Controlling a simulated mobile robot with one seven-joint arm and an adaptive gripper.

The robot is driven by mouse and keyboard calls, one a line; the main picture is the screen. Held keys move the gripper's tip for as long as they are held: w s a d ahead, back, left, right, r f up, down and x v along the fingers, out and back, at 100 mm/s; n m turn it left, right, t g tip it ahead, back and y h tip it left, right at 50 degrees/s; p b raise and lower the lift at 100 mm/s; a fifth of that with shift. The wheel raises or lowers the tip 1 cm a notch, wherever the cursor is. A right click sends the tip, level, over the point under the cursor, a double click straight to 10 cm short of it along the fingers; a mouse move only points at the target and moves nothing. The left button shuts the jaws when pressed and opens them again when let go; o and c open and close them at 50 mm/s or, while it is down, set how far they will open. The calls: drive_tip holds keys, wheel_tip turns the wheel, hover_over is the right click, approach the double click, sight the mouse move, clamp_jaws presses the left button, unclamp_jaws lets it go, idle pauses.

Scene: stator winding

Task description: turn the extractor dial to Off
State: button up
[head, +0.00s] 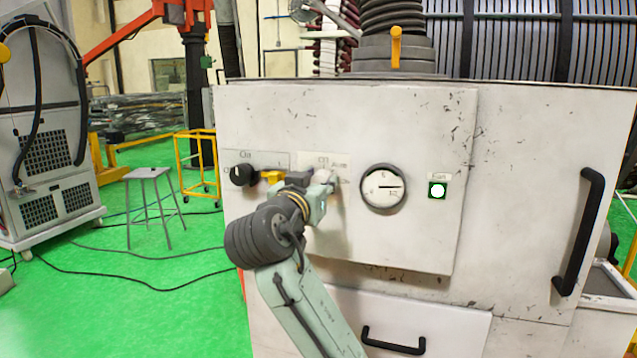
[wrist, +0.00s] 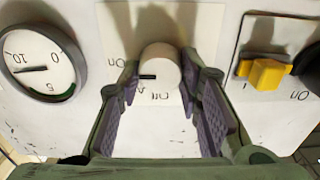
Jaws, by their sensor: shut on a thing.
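The extractor dial (wrist: 160,66) is a round, cream knob on a white label plate, in the middle of the wrist view. A short black mark on its face points left in that view. Upside-down labels lie around it: one reads On at left, one reads Off below, and another is partly hidden. My gripper (wrist: 160,72) has one finger on each side of the knob and is shut on it. In the head view my gripper (head: 317,187) is at the panel and covers most of the dial (head: 323,176).
A yellow switch (head: 271,177) and a black knob (head: 243,175) sit left of the dial. A round gauge (head: 383,187) and a lit button (head: 437,190) are to its right. Black handles stand out on the cabinet door (head: 578,232) and drawer (head: 394,342).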

drive_tip(key=c, duration=0.5)
drive_tip(key=shift+n, duration=0.4)
drive_tip(key=n, duration=0.2)
drive_tip(key=shift+a+n+b, duration=0.1)
drive_tip(key=shift+n+b, duration=0.2)
drive_tip(key=shift+n, duration=0.1)
drive_tip(key=n, duration=1.4)
drive_tip(key=shift+w+a+f, duration=0.1)
drive_tip(key=shift+f, duration=0.15)
drive_tip(key=shift+o, duration=0.2)
drive_tip(key=shift+n, duration=0.3)
